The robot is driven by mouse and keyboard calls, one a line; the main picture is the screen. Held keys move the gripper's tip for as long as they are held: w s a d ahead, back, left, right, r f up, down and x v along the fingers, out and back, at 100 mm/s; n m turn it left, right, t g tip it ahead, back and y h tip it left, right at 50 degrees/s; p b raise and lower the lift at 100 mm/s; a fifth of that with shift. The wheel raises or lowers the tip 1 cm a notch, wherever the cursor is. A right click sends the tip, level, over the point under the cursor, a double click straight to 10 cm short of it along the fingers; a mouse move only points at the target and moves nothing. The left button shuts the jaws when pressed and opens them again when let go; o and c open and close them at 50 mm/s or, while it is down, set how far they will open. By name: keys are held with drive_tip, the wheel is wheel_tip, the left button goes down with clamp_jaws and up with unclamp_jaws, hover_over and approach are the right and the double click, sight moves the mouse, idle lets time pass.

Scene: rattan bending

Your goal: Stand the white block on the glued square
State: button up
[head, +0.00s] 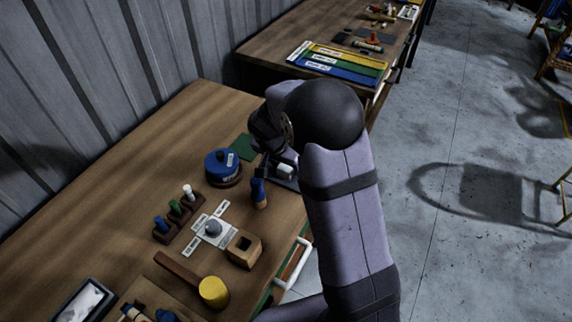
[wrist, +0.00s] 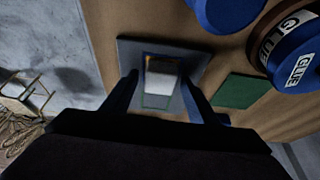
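The white block (wrist: 162,78) is in the wrist view on or just over a dark grey plate (wrist: 128,52), between my two fingers. A green outline and an orange-yellow edge show around it; I take these as marking the glued square, partly hidden by the block. My gripper (wrist: 160,82) is open, with a finger on each side of the block and a narrow gap at each. In the head view the white block (head: 286,170) and the plate (head: 283,183) are partly hidden by my arm. I cannot tell whether the block is upright.
A green square (wrist: 243,91) lies beside the plate. A blue glue pot (head: 222,165) stands to the left.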

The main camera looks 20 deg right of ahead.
drive_tip(key=shift+r, duration=0.1)
drive_tip(key=shift+r+p, duration=0.15)
drive_tip(key=shift+p, duration=0.2)
drive_tip(key=b+v, duration=0.2)
drive_tip(key=v, duration=1)
drive_tip(key=s+f+n+g+y, duration=0.1)
drive_tip(key=s+f+n, duration=0.3)
drive_tip(key=s, duration=0.7)
drive_tip(key=s+f+n+g+y, duration=0.2)
drive_tip(key=s+f+n, duration=0.3)
drive_tip(key=s, duration=0.6)
drive_tip(key=shift+s+f, duration=0.2)
drive_tip(key=shift+s, duration=0.15)
drive_tip(key=shift+d, duration=0.15)
drive_tip(key=shift+r, duration=0.1)
